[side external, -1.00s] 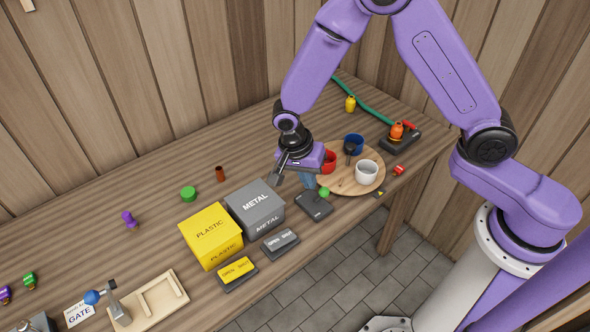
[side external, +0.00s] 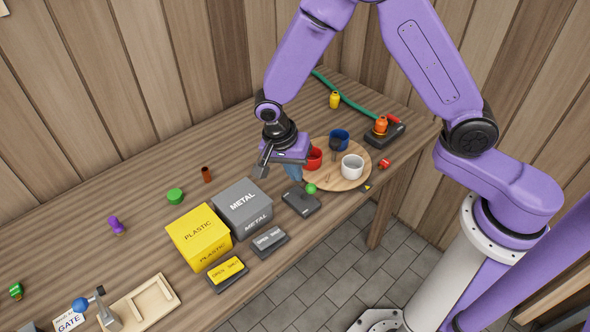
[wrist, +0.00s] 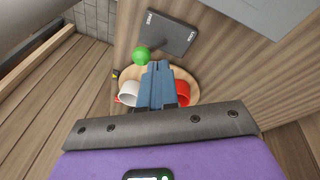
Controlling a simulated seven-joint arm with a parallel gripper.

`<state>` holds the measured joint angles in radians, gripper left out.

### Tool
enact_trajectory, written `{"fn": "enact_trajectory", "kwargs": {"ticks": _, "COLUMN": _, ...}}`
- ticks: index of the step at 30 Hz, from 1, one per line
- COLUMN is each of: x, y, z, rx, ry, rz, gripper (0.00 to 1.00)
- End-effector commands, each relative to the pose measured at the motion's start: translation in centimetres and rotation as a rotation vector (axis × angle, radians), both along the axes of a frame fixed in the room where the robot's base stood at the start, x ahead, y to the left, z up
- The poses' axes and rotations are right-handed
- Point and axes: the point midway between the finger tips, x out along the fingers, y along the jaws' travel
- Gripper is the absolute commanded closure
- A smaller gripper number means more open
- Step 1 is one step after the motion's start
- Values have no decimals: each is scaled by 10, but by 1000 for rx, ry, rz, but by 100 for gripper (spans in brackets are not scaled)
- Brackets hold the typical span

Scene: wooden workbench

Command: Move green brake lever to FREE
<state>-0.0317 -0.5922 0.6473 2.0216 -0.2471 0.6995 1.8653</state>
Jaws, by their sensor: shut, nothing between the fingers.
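The green ball knob of the brake lever (side external: 310,188) sits at the back edge of a dark flat base plate (side external: 301,203) in the side view. In the wrist view, the knob (wrist: 141,56) lies just off the lower left of the dark plate (wrist: 168,32). The lever's shaft is hard to make out. My gripper (side external: 293,175) is above and just left of the knob in the side view, apart from it. Its blue fingers (wrist: 156,72) are shut together and empty, pointing down.
A round wooden board (side external: 355,184) with a red mug (side external: 313,157), white mug (side external: 352,167) and blue mug (side external: 339,138) stands close by on the right. A grey METAL box (side external: 241,209) and yellow PLASTIC box (side external: 198,237) are left. The bench's front edge is near.

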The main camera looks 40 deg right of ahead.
Motion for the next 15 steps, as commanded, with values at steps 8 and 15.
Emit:
{"fn": "enact_trajectory", "kwargs": {"ticks": 8, "x": 13, "y": 25, "z": 22, "rx": 3, "ry": -5, "rz": 3, "gripper": 100}}
{"fn": "enact_trajectory", "kwargs": {"ticks": 15, "x": -10, "y": 38, "z": 57, "rx": 3, "ry": -4, "rz": 4, "gripper": 100}}
